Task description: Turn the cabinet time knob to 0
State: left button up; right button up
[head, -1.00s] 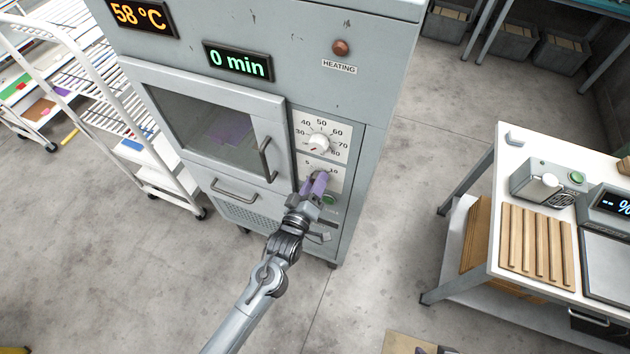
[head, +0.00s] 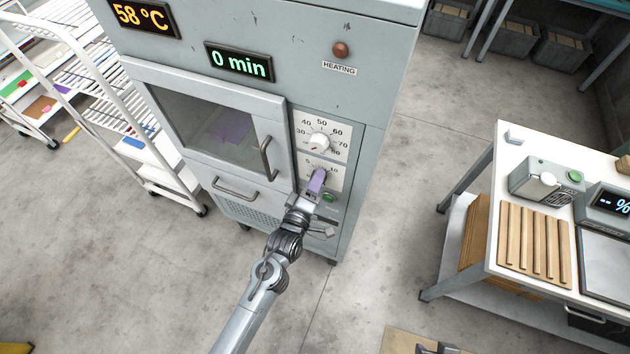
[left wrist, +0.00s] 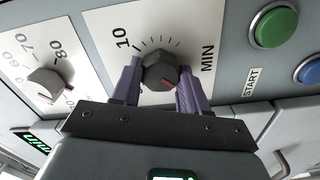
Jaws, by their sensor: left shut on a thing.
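The grey cabinet (head: 375,150) stands at the centre of the head view, its green display (head: 239,61) reading 0 min. The dark grey time knob (left wrist: 160,72), with a red mark, sits on a white dial plate labelled MIN in the left wrist view. My left gripper (head: 318,180) is at this lower dial, and its purple fingers hide most of the knob in the head view. In the left wrist view the fingers (left wrist: 159,84) are shut on the knob, one on each side. My right gripper is not in view.
The temperature knob (head: 318,143) is just above the time dial. A green START button (left wrist: 275,27) and a blue button (left wrist: 309,70) sit beside it. The door handle (head: 266,158) is left of the dials. A white rack (head: 120,110) stands left, a white-topped table (head: 510,160) right.

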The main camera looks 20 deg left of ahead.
pick_arm(q)
jog(key=o, duration=1.1)
jog(key=shift+c, duration=0.2)
jog(key=shift+s, duration=0.1)
jog(key=s, duration=1)
jog(key=shift+s, duration=0.35)
